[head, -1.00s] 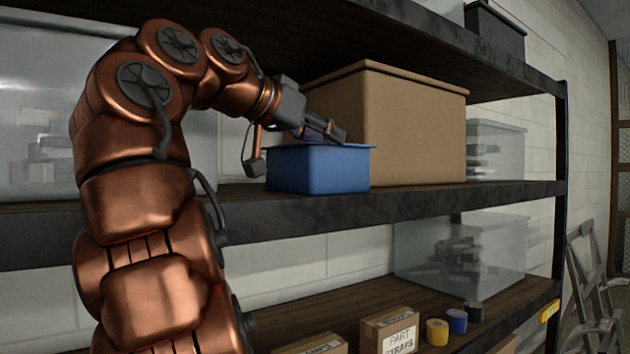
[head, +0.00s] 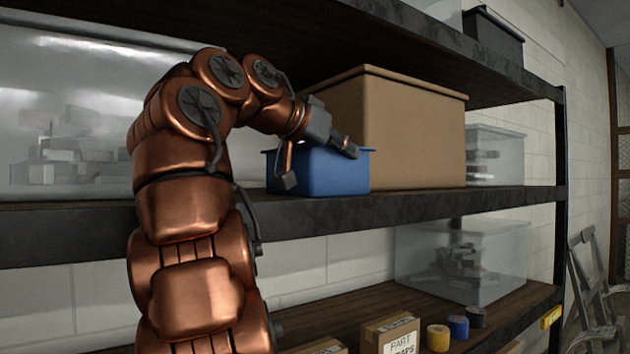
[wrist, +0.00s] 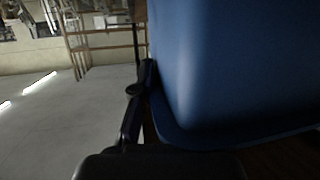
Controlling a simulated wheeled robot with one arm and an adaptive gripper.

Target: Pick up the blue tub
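The blue tub (head: 335,176) stands upright on the middle shelf, just left of and in front of a large tan box. My gripper (head: 347,147) is at the tub's upper rim in the head view, pointing right. In the wrist view the tub (wrist: 235,70) fills most of the right side, very close. A dark finger (wrist: 140,100) lies alongside the tub's edge there, and whether it touches is unclear. The other finger cannot be made out, so the opening between the fingers is hidden. The tub's inside is not visible.
The tan box (head: 415,130) stands right behind the tub. A clear bin (head: 75,120) is at the left of the same shelf (head: 430,205), another (head: 494,155) at the right. The upper shelf (head: 440,45) runs overhead. Small cartons (head: 390,333) and tape rolls sit below.

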